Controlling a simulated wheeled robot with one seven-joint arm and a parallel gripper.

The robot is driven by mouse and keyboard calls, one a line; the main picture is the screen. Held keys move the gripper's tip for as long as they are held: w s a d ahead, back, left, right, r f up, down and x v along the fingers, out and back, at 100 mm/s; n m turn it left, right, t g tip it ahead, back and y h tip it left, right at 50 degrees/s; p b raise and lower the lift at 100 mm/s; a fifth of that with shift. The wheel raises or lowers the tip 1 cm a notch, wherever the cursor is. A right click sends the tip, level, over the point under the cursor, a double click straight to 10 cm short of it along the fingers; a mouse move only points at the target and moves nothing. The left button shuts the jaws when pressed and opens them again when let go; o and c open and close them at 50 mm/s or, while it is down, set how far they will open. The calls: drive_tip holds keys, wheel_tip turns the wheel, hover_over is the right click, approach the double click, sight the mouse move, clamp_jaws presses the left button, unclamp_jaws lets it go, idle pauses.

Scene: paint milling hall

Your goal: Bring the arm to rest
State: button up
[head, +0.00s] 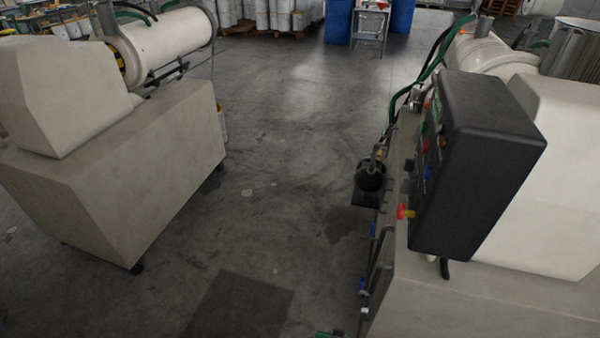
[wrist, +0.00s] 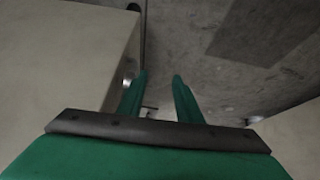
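My gripper (wrist: 159,78) shows in the wrist view as two green fingers that stand apart with a gap between them. The gap holds nothing; grey floor and a small pale thing show beyond it. In the head view only a small green bit shows at the bottom edge, beside the right-hand machine, and I cannot tell if it is my gripper. The rest of the arm is out of the head view.
A beige mill (head: 122,180) stands at left. Another mill (head: 545,200) with a black control box (head: 475,165) stands close at right, with green hoses and pipes along its side. Bare floor (head: 280,170) runs between them towards blue drums (head: 338,22) and white pails (head: 272,14).

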drive_tip(key=s+a+r+n+t, duration=0.15)
drive_tip(key=s+a+r, duration=0.25)
drive_tip(key=s, duration=0.5)
drive_tip(key=s+a+r+n+t, duration=0.1)
drive_tip(key=s+a+r+t, duration=0.3)
drive_tip(key=s, duration=0.4)
drive_tip(key=s+a+r+t, duration=0.1)
drive_tip(key=s+r, duration=0.3)
drive_tip(key=r, duration=0.3)
drive_tip(key=s+a+r+t+y, duration=0.1)
drive_tip(key=s+a+r, duration=0.1)
drive_tip(key=s+r, duration=0.2)
drive_tip(key=s+a+r+t+y, duration=0.1)
drive_tip(key=s+a+r+t, duration=0.1)
drive_tip(key=r, duration=0.9)
drive_tip(key=shift+s+n, duration=0.35)
drive_tip(key=shift+s, duration=0.55)
drive_tip(key=shift+r, duration=0.1)
